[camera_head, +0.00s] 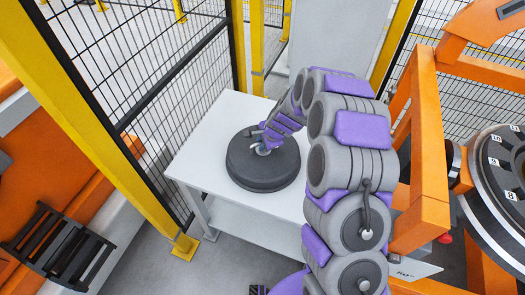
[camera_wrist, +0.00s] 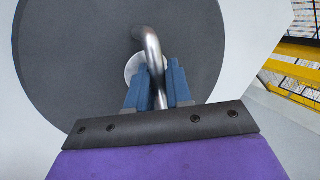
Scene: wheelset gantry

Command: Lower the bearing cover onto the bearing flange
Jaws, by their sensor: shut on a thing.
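The bearing cover (camera_head: 264,180) is a dark grey round disc on the white table. It looks flat on the tabletop; a small gap beneath it cannot be ruled out. My gripper (camera_head: 262,147) is above the cover's centre. In the wrist view the two blue fingers of my gripper (camera_wrist: 159,72) are shut on the cover's bent metal handle (camera_wrist: 152,45), and the cover (camera_wrist: 70,60) fills much of that view. A dark ring with white numbered tags (camera_head: 500,180), seemingly the bearing flange, is at the right edge of the head view, partly cut off.
The white table (camera_head: 205,150) has bare room around the cover. A black mesh fence (camera_head: 140,80) with yellow posts stands close behind and left. An orange gantry frame (camera_head: 428,140) stands between the table and the numbered ring. An orange structure (camera_head: 60,160) is at the left.

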